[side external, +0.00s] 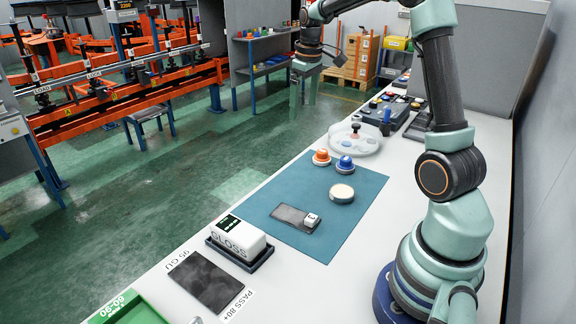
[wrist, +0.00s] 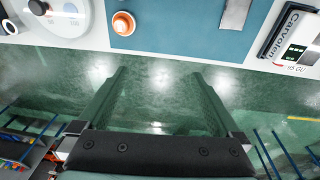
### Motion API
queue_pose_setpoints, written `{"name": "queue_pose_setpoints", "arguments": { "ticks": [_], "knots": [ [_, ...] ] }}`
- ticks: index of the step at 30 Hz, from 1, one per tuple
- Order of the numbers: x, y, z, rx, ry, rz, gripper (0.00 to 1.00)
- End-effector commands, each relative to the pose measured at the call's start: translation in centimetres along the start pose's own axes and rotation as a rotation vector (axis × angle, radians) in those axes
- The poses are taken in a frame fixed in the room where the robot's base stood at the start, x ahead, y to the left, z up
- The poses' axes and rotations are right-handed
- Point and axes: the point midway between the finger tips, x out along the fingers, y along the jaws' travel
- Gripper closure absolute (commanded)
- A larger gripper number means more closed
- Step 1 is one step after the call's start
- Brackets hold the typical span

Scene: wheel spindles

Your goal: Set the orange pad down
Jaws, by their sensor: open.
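The orange pad (side external: 321,157) is a small orange-topped disc on a pale base, standing upright at the far left corner of the blue-green mat (side external: 288,190). It also shows in the wrist view (wrist: 123,23), at the top near the table's edge. A blue pad (side external: 345,163) stands just right of it, and a cream-topped round pad (side external: 342,193) stands nearer on the mat. My gripper (side external: 305,88) is raised, well apart from the orange pad. In the wrist view its fingers (wrist: 158,72) are spread, with only green floor between them.
A white gloss meter (side external: 238,238) sits in a dark tray nearer, beside a dark panel (side external: 206,281) and a green tray (side external: 128,308). A pale rounded tray (side external: 350,143) stands beyond the mat.

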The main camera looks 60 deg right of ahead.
Motion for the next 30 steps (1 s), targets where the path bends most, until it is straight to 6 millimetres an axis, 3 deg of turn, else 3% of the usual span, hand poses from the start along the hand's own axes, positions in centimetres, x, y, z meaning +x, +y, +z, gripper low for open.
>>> {"name": "queue_pose_setpoints", "arguments": {
  "ticks": [1,6,15,22,30],
  "knots": [
    [-1.6,-2.1,0.1,-0.007,0.029,0.009,0.0],
    [-5.0,-8.2,1.7,-0.004,0.11,0.019,0.0],
    [-7.8,-17.2,7.2,0.002,0.26,-0.005,0.0],
    [-7.3,-21.4,11.2,0.011,0.345,-0.047,0.0],
    [-6.8,-22.6,12.5,0.019,0.372,-0.065,0.0]
  ]
}}
